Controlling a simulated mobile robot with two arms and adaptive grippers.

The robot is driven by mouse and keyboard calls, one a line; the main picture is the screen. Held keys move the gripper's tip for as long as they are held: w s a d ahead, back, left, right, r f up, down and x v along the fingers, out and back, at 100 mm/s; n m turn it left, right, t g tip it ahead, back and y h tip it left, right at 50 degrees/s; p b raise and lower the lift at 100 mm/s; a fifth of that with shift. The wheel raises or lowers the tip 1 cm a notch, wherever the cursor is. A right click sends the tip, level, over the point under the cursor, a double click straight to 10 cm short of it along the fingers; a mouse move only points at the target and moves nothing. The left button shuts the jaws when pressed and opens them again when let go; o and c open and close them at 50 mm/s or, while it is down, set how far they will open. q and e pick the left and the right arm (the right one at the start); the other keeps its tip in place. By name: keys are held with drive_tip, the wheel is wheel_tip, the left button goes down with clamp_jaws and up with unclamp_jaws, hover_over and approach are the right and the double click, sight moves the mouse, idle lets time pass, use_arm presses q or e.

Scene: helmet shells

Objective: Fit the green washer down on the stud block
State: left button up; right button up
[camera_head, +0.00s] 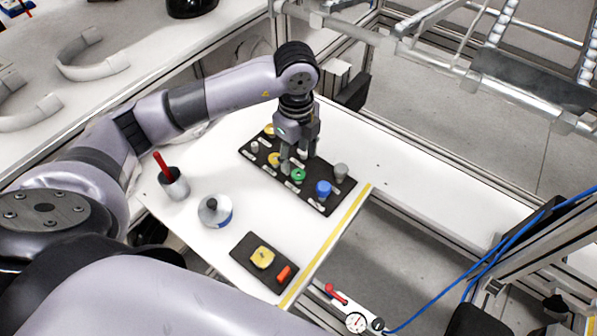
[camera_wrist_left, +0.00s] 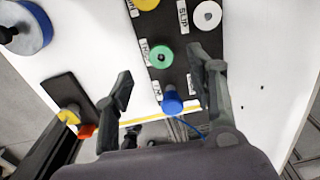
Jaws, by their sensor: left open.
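The green washer (camera_head: 298,175) lies on a black labelled board on the white table. My right gripper is out of view.
The board (camera_head: 315,200) also holds a blue piece (camera_head: 323,188), a grey cylinder (camera_head: 341,171) and yellow pieces. An orange piece (camera_head: 284,273) lies beside the yellow block. A grey cup (camera_head: 174,184) and a blue-and-white round item (camera_head: 215,211) stand left. White table between is clear.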

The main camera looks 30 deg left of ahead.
sight(298, 174)
use_arm(q)
drive_tip(key=f, duration=0.2)
drive_tip(key=f+p, duration=0.1)
drive_tip(key=shift+d+f, duration=0.2)
drive_tip(key=shift+f, duration=0.7)
drive_tip(key=shift+f, duration=0.25)
drive_tip(key=shift+c, duration=0.2)
drive_tip(key=c, duration=0.8)
